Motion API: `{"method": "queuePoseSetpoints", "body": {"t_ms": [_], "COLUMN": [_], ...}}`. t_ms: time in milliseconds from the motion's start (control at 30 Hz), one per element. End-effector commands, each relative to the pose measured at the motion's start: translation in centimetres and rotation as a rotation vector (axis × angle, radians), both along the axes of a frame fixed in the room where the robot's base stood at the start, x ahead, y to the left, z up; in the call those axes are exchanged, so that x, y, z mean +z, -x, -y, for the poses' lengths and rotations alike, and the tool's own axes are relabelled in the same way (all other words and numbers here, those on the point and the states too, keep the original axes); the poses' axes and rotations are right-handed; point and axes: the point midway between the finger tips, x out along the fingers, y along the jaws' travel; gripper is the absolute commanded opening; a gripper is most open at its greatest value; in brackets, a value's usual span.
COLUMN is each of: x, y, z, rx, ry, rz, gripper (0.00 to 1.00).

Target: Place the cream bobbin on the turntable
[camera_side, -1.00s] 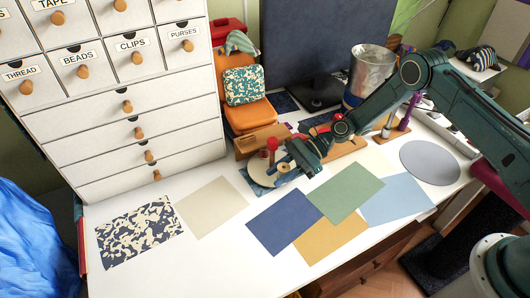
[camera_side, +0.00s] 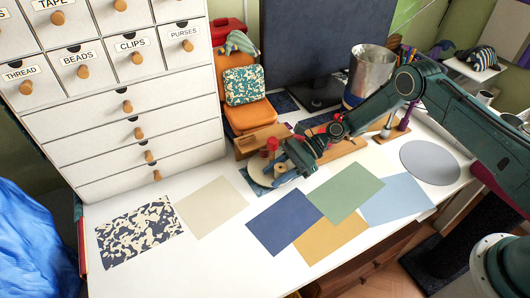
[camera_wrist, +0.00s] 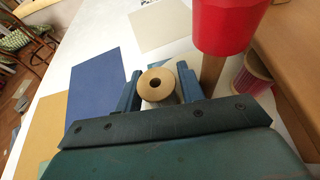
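The cream bobbin (camera_wrist: 155,83), with a tan wooden top and a dark centre hole, stands between the two fingers of my gripper (camera_wrist: 158,88) in the wrist view. Its rim comes close to both fingers; I cannot tell whether they press on it. In the side view my gripper (camera_side: 285,173) is low at the front edge of a pale round disc (camera_side: 257,183), probably the turntable, beside a teal patch. The gripper hides much of the bobbin and part of this disc.
A red-topped wooden post (camera_wrist: 229,25) rises close to my fingers, with a red spool (camera_wrist: 259,74) beside it. A flat grey disc (camera_side: 430,162) lies at the right. Coloured sheets, including a blue one (camera_side: 284,222), lie in front. A drawer cabinet (camera_side: 140,110) stands left.

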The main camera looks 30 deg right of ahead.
Motion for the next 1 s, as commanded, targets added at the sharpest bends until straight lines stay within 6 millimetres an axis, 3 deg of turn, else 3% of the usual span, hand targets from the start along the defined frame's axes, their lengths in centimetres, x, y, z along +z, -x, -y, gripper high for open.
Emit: {"method": "queuePoseSetpoints", "body": {"t_ms": [467, 1000], "x": [0.5, 3.6], "y": [0.0, -0.1], "z": [0.6, 7.8], "rx": [-0.003, -0.003], "ry": [0.000, -0.001], "rz": [-0.001, 0.000], "gripper": [0.39, 0.39]}}
